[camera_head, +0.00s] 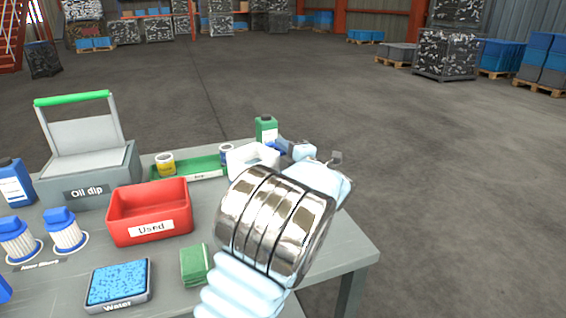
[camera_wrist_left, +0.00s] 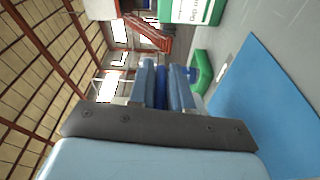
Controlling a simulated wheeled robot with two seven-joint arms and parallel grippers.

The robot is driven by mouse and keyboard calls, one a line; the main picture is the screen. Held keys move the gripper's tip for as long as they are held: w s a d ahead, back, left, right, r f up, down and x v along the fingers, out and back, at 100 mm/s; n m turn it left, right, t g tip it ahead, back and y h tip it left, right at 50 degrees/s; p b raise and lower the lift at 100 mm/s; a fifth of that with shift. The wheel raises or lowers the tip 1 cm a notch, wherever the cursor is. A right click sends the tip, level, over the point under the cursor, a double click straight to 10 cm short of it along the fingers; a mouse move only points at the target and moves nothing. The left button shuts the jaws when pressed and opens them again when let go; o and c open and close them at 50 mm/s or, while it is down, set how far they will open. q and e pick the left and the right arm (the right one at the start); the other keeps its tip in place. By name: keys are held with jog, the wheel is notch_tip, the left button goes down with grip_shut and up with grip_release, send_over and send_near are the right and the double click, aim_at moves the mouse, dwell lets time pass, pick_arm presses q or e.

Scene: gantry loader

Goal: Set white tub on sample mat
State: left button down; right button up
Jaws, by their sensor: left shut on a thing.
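My left gripper (camera_head: 280,149) is over the far right part of the table, partly hidden by my own arm. In the left wrist view it (camera_wrist_left: 166,82) is shut on a dark blue thing (camera_wrist_left: 161,86); I cannot tell whether this belongs to the white tub. A small pale tub with a blue band (camera_head: 226,151) stands at the right end of the green tray (camera_head: 205,175). A blue mat (camera_wrist_left: 265,85), perhaps the sample mat, lies to the right in the wrist view; my arm hides that area in the head view. My right gripper is not in view.
A green bottle (camera_head: 266,130) stands at the far edge. A yellow-banded tub (camera_head: 165,164) is in the green tray. The red Used bin (camera_head: 150,212), grey Oil dip box (camera_head: 88,172), green sponge (camera_head: 194,266) and blue Water pad (camera_head: 119,282) occupy the left side.

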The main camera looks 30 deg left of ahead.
pick_arm(q)
jog(key=shift+w+f, duration=0.2)
jog(key=shift+f, duration=0.1)
jog(key=shift+w+a+f, duration=0.1)
jog(key=shift+w+f, duration=0.1)
jog(key=shift+f, duration=0.75)
jog(key=shift+w+a+f, duration=0.1)
jog(key=shift+w+f, duration=0.05)
jog(key=shift+f, duration=0.8)
jog(key=c, duration=1.1)
grip_release()
jog(key=shift+o, duration=0.2)
jog(key=shift+d, duration=0.1)
jog(key=v, duration=1.2)
jog(key=shift+s, duration=0.1)
